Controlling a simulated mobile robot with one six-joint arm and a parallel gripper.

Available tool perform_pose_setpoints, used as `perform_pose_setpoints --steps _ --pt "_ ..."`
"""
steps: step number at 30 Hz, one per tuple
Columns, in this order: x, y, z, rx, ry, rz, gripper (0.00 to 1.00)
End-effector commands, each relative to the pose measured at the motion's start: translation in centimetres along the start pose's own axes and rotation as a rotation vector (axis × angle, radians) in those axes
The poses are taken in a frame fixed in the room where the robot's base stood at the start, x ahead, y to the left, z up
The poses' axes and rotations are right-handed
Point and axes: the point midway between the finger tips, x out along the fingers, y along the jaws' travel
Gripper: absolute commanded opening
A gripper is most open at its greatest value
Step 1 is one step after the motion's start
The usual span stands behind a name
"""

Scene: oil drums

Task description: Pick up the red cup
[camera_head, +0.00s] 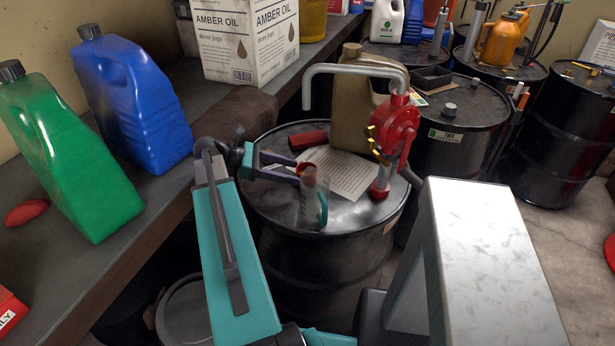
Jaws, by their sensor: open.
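A small reddish cup-like shape (309,178) shows at the top of a clear jug with a teal handle (313,208) on the black drum (285,222). I take it for the red cup; whether it sits in the jug or just behind its rim, I cannot tell. My gripper (301,168) reaches in from the left above the drum top. Its purple fingers are open, with their tips at the red shape. Contact between fingers and cup cannot be made out.
A red hand pump (394,135) rises right of the jug. A tan jug (352,105), a paper sheet (345,172) and a dark red object (308,139) are on the drum. Green (70,155) and blue (135,100) jugs stand on the left shelf. More drums (455,125) stand behind.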

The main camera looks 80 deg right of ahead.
Motion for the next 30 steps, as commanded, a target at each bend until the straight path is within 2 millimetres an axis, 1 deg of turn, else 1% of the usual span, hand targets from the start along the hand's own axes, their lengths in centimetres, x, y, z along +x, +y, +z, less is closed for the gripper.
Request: perform_pose_setpoints --steps 1,4,9,23,26,30 --pt "0.8 -0.2 0.1 0.000 0.000 -0.003 0.58" --pt "2.2 -0.1 0.1 -0.001 0.000 -0.003 0.58" --pt "3.6 -0.1 0.1 -0.001 0.000 -0.001 0.58" --pt "4.1 0.0 0.1 0.000 0.000 -0.002 0.58" --pt "4.7 0.0 0.2 -0.001 0.000 -0.002 0.58" --pt "6.2 0.1 0.4 0.000 0.000 -0.004 0.58"
